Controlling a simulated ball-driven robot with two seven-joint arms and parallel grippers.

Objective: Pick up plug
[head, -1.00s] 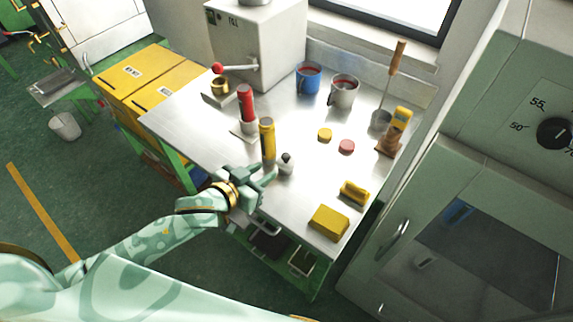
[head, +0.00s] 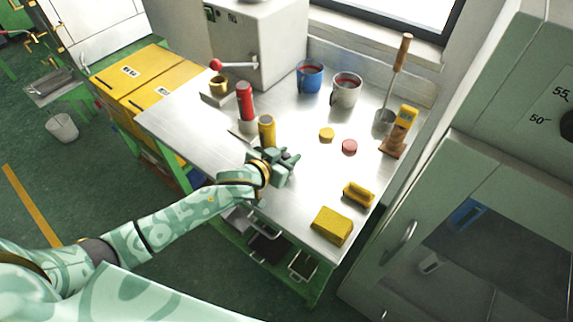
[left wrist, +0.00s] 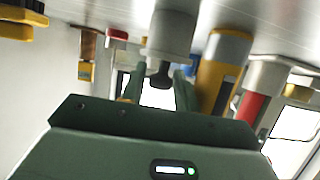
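The plug seems to be the small grey piece with a dark knob on the metal table. In the left wrist view its dark knob (left wrist: 161,76) hangs under a grey cylindrical body (left wrist: 171,35), as the view is upside down. My left gripper (head: 284,165) is over it in the head view and hides most of it. In the left wrist view the gripper's two fingers (left wrist: 158,90) stand apart, one on each side of the knob, with gaps visible. The gripper is open. Whether a finger touches the knob cannot be told. My right gripper is not in view.
A yellow-topped cylinder (head: 267,131) stands close behind my left gripper, with a red one (head: 245,101) beyond. Yellow and red discs (head: 349,146), a yellow brush-like piece (head: 358,194) and a yellow block (head: 332,225) lie to the right. Two mugs (head: 310,78) stand at the back.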

